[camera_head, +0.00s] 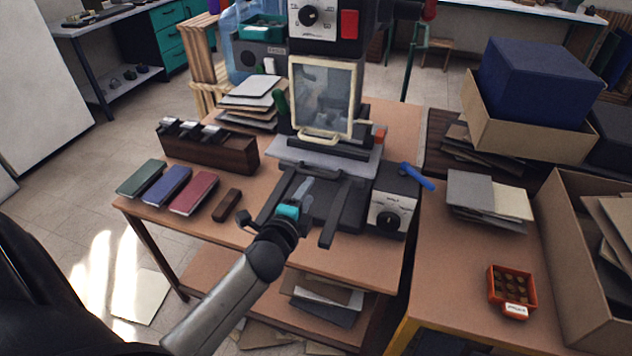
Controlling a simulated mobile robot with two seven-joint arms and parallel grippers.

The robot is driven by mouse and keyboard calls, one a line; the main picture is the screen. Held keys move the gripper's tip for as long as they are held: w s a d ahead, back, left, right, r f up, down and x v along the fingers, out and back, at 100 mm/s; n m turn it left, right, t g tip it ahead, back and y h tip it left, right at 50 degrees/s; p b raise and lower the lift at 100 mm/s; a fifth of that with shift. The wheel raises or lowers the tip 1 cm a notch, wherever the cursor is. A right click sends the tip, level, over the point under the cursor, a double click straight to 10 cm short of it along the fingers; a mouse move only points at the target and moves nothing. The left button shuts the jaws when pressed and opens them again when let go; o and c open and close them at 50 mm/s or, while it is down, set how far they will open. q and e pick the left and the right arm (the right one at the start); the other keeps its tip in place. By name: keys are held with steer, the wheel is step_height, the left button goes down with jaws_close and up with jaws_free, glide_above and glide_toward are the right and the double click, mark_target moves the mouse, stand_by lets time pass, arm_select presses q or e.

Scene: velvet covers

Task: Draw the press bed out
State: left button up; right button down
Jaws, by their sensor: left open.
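The press (372,60) stands on the brown table, with a cream-framed guard window (322,92) on its front. The press bed (362,168) is a grey plate under the guard, and a dark bar handle (335,173) runs along its front edge. Dark rails (330,228) reach forward below it. My left gripper (304,189) comes in from the lower left and is open, with its fingertips just in front of the bar handle. Whether they touch it I cannot tell. My right gripper is out of view.
A control box with a dial (392,212) and blue lever (416,176) stands right of the rails. Green, blue and red books (194,193), a small brown block (226,205) and a dark wooden rack (212,147) lie left. An orange tray (511,290) sits on the right table.

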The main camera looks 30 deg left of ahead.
mark_target(318, 177)
arm_select(q)
steer(key=b+x, duration=0.1)
steer(key=x, duration=0.5)
steer(key=shift+w+f, duration=0.1)
steer(key=shift+w, duration=0.15)
steer(key=shift+c, duration=0.4)
jaws_close()
stand_by(0.9)
